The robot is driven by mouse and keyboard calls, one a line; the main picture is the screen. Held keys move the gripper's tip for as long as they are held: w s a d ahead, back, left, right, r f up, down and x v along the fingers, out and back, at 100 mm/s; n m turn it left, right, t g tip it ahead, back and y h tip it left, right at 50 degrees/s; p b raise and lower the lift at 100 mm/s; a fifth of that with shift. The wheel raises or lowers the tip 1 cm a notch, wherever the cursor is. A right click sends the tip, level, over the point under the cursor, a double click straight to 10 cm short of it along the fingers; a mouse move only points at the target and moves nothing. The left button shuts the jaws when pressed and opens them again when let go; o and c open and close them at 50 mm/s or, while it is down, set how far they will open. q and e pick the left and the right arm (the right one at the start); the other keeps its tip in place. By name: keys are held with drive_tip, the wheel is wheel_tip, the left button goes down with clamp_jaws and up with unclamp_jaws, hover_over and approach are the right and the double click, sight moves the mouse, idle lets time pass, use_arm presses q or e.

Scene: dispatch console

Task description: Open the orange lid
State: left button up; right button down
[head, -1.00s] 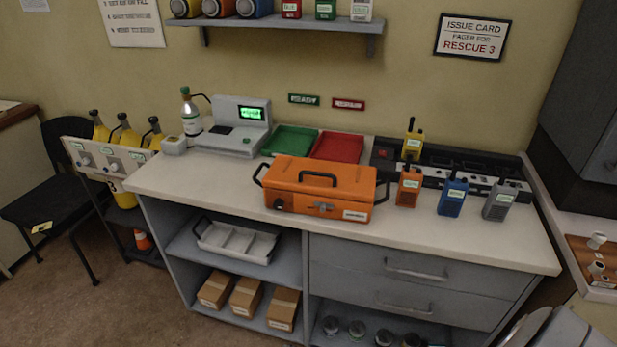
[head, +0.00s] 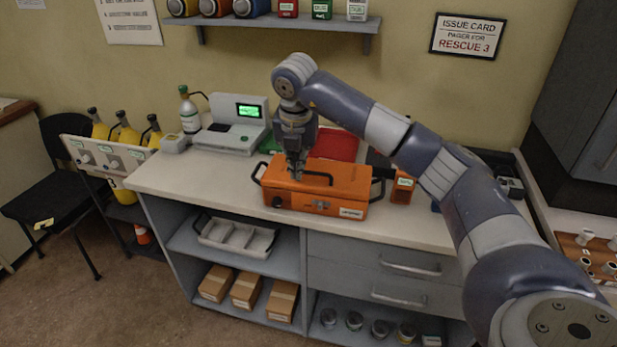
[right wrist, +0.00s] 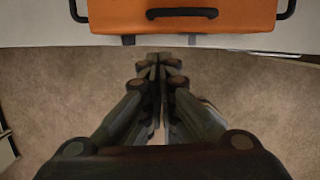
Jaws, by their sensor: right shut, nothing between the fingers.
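The orange case (head: 292,207) stands on the counter with its orange lid (head: 345,172) shut. A dark handle (head: 318,176) runs along the lid top, and a grey latch (head: 321,205) is on the front. My right gripper (head: 295,177) points down, shut and empty, and covers the left part of the lid in the head view. In the right wrist view its closed fingertips (right wrist: 160,58) show just below the counter's front edge, with the lid (right wrist: 115,14) beyond, apart from them. I cannot tell its exact height. My left gripper is not in view.
An orange radio (head: 402,188) stands close at the case's right; my right arm hides much of the counter there. A red tray (head: 340,147) lies behind the case, and a grey console (head: 228,137) stands to the left. The counter's front left (head: 200,178) is clear.

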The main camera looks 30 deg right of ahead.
sight(309, 187)
drive_tip(key=shift+m+h, duration=0.3)
drive_tip(key=shift+h, duration=0.3)
drive_tip(key=d+f+p, duration=0.1)
drive_tip(key=f, duration=0.1)
drive_tip(key=w+d+f+p, duration=0.1)
drive_tip(key=f, duration=0.1)
drive_tip(key=d+f+p, duration=0.1)
drive_tip(key=d+f, duration=0.1)
drive_tip(key=shift+w+d+f, duration=0.1)
drive_tip(key=shift+w+f, duration=0.2)
drive_tip(key=shift+f, duration=0.05)
drive_tip(key=shift+w+f, duration=0.1)
drive_tip(key=shift+f, duration=0.3)
drive_tip(key=shift+r, duration=0.1)
